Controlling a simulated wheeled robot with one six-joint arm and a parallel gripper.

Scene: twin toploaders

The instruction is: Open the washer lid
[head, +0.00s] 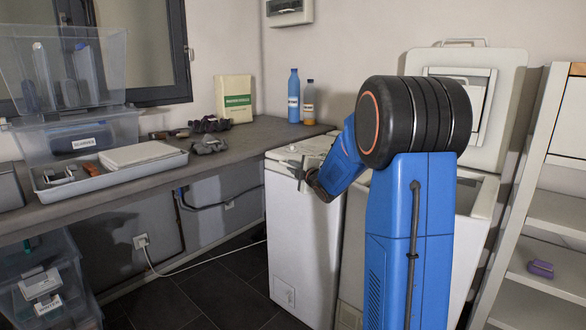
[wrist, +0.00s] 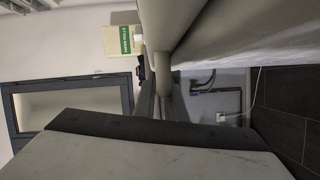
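Two white top-loading washers stand side by side in the head view. The left washer (head: 296,240) has its lid (head: 305,148) down. The right washer (head: 484,200) has its lid (head: 505,100) raised against the wall, and my arm hides much of its body. My gripper (head: 303,174) is at the front top edge of the left washer, close to the lid's front. In the wrist view, a pale washer surface (wrist: 250,32) is very close at the top.
A grey workbench (head: 70,212) with a tray (head: 110,178) and clear bins runs along the left. Two bottles (head: 293,97) stand at its corner behind the left washer. A shelf unit (head: 550,205) stands at right. The dark floor (head: 215,285) in front of the bench is mostly clear.

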